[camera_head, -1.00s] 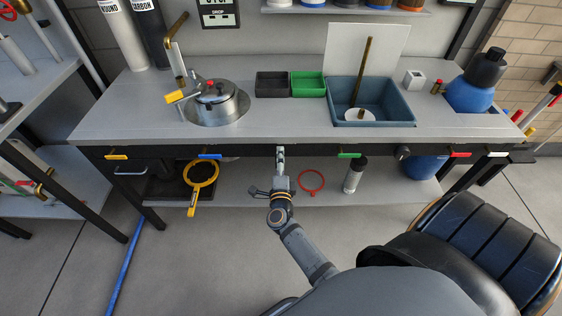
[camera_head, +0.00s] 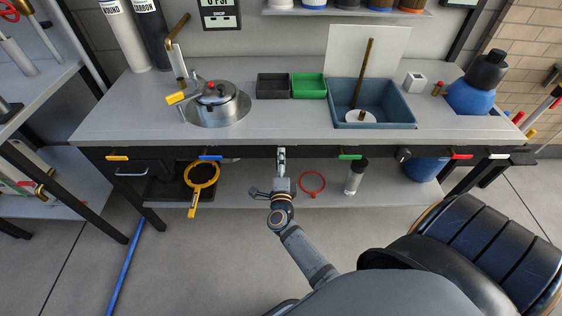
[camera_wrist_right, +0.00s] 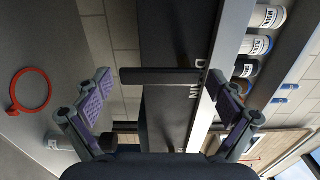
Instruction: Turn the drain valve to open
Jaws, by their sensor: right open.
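The drain valve's dark bar-shaped handle (camera_wrist_right: 160,76) shows in the right wrist view, set crosswise against the dark front rail lettered partly "DRAIN". My right gripper (camera_wrist_right: 162,92) is open, with one purple-padded finger at each end of the handle and visible gaps between. In the head view my right gripper (camera_head: 281,158) is at the bench's front edge, near its middle. It hides the valve handle there. How the valve is set cannot be told. My left gripper is not in view.
A red ring (camera_head: 312,182) is right of my right gripper, below the bench top. A yellow-handled round tool (camera_head: 203,173) hangs to the left. Coloured tags line the bench (camera_head: 270,127) front. A blue basin (camera_head: 398,108) and steel pot (camera_head: 222,108) are on top.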

